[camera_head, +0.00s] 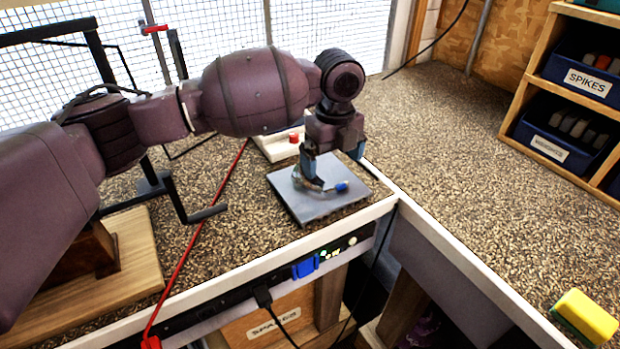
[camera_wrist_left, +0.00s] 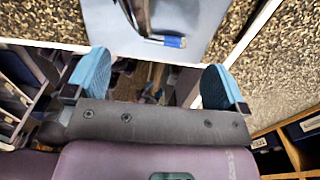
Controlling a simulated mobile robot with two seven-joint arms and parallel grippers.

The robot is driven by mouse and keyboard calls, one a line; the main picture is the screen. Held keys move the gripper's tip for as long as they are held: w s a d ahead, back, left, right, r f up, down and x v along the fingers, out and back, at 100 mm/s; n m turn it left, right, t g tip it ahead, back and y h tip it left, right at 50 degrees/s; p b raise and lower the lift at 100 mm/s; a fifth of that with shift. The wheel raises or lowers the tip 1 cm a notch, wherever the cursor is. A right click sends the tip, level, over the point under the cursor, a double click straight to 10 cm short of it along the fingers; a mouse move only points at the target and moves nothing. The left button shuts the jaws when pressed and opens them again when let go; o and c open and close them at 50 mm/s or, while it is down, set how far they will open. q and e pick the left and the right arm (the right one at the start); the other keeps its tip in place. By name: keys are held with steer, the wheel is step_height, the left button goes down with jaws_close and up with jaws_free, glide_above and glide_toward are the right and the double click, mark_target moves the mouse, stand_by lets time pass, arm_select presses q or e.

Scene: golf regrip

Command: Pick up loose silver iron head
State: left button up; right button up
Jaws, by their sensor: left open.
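The loose silver iron head (camera_head: 316,184) lies on a grey square pad (camera_head: 310,209) on the bench, with a blue end pointing right. It also shows at the top of the left wrist view (camera_wrist_left: 142,22), partly cut off by the frame. My left gripper (camera_head: 333,161) points down over the pad, close to the iron head, and partly covers it. In the left wrist view its blue fingertips (camera_wrist_left: 155,78) are wide apart with nothing between them. The iron head lies beyond the fingertips there. My right gripper is not in view.
A white block with a red knob (camera_head: 293,139) stands behind the pad. A black frame (camera_head: 170,190) and a wooden base (camera_head: 120,265) are at left. Bins (camera_head: 583,80) fill the right shelf. A yellow sponge (camera_head: 586,316) sits at the lower right. The right bench top is mostly clear.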

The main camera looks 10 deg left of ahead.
mark_target(331, 187)
arm_select(q)
steer(key=shift+s+f, duration=0.1)
steer(key=shift+f, duration=2.85)
steer(key=shift+c, duration=0.2)
steer(key=c, duration=1.3)
steer(key=shift+o, duration=0.2)
